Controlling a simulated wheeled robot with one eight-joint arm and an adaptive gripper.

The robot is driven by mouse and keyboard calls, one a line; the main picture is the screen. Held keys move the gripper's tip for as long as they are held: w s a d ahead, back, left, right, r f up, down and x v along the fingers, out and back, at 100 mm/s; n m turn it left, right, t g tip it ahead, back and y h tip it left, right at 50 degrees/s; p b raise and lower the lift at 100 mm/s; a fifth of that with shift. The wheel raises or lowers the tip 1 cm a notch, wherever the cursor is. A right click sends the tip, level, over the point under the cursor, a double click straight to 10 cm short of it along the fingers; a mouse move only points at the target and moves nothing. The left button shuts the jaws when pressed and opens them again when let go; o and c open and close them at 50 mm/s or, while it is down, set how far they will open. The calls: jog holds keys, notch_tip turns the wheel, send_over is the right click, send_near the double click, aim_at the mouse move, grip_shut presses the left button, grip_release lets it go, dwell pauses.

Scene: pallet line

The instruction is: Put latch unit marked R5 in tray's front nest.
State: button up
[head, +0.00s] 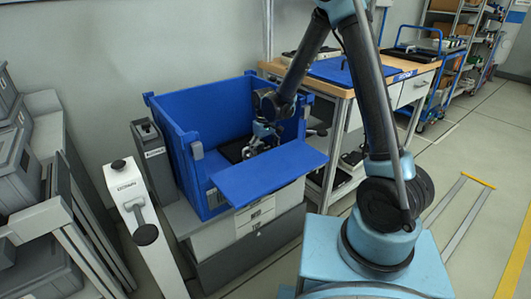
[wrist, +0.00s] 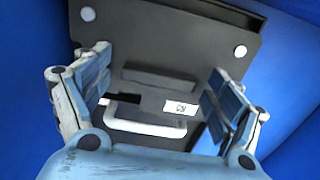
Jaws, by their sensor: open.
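My gripper (head: 262,135) reaches down inside a blue bin (head: 172,125) in the head view. In the wrist view its fingers (wrist: 158,78) are spread apart, with nothing held between them. Below them lies a dark flat unit (wrist: 190,40) with white round spots, a raised dark bar (wrist: 158,77) and a pale handle-like bar (wrist: 145,124). A small white label (wrist: 181,107) on it is too blurred to read surely, so I cannot confirm R5. In the head view my arm partly hides the dark piece (head: 233,150) in the bin. I cannot surely pick out the tray or its front nest.
The bin's blue front flap (head: 265,173) is folded outward, and its walls stand close around my gripper. A wooden workbench (head: 412,68) with a blue mat (head: 350,72) is behind right. A white post (head: 135,195) stands front left. Grey crates (head: 20,165) fill the far left.

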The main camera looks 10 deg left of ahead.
notch_tip(320, 180, up, 12)
dwell(0.8)
jog(key=shift+r, duration=0.1)
